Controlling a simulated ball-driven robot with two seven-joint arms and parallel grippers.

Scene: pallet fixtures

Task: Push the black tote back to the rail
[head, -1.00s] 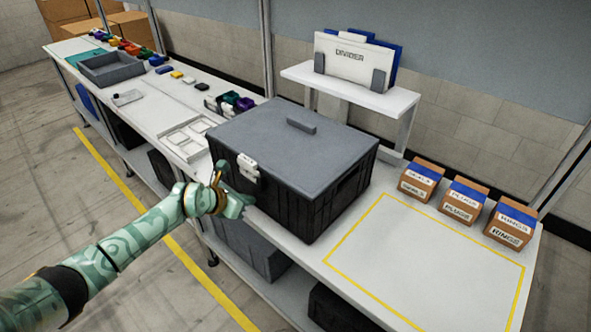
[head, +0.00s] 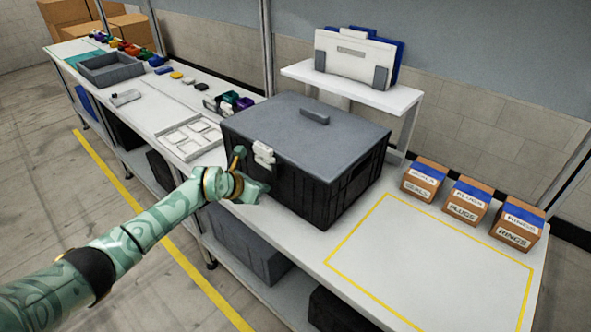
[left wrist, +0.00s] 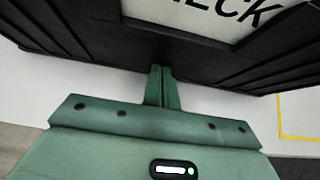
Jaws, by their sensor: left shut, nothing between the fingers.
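The black tote (head: 310,190) with a grey lid (head: 290,135) stands upright on the white bench, in the middle of the head view. A white tag (head: 264,154) hangs on its near side. My left gripper (head: 258,188) is shut and empty, at the tote's near wall just below the tag. In the left wrist view its closed fingers (left wrist: 162,88) point straight at the dark tote wall (left wrist: 75,35) and appear to touch it, low on the wall. The tote hides the bench behind it, and I cannot make out the rail there. My right gripper is not in view.
A raised white shelf (head: 350,88) with a divider holder stands behind the tote. Three small boxes (head: 468,202) stand to the right, beside an empty yellow-outlined area (head: 430,262). A white compartment tray (head: 188,138) lies to the left.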

